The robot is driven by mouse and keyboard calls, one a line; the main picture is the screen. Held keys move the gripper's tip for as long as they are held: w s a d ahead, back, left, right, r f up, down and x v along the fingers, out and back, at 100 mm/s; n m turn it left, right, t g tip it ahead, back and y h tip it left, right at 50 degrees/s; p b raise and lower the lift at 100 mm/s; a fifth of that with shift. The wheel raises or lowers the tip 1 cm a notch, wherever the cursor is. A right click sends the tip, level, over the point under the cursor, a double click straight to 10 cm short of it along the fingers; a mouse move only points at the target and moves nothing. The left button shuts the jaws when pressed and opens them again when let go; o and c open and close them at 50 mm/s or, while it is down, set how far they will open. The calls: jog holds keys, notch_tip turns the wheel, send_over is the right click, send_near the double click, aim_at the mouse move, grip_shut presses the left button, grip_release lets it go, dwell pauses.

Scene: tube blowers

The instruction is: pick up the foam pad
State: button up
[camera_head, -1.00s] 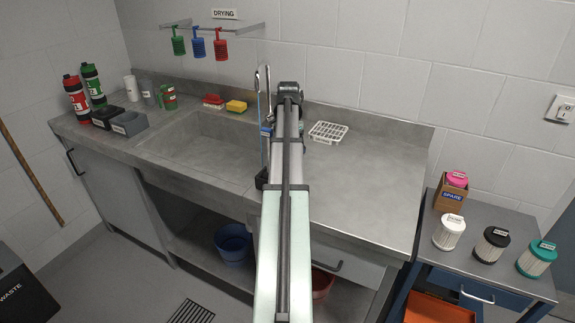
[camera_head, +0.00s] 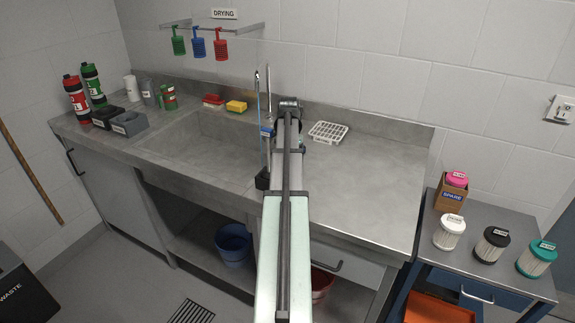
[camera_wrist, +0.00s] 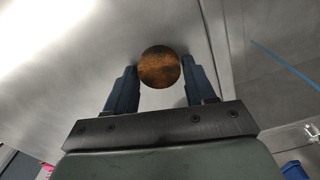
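The wrist view shows a round, mottled orange-brown piece (camera_wrist: 160,67), which looks like the foam pad. It sits between the tips of the two dark blue fingers of my gripper (camera_wrist: 159,70). Its sides come very close to both fingers, and I cannot tell whether they press on it. I also cannot tell whether it rests on the grey surface (camera_wrist: 70,80) or is clear of it. In the head view my arm reaches over the counter and hides my fingers and the pad.
A white rack (camera_head: 328,132) lies to the right. The sink (camera_head: 200,145), with a yellow sponge (camera_head: 236,106) behind, is further left. The counter's right part (camera_head: 375,185) is clear.

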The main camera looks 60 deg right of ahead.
jog(key=c, duration=0.6)
jog(key=shift+c, duration=0.2)
notch_tip(320, 180, up, 9)
jog(key=shift+f, duration=0.2)
jog(key=w+a+r+t+h, duration=0.1)
jog(key=w+r+t+h, duration=0.4)
jog(key=w+r+h, duration=0.1)
jog(key=shift+w+a+r+t+h, duration=0.2)
jog(key=shift+w+r+t+h, duration=0.15)
jog(key=shift+w+h, duration=0.55)
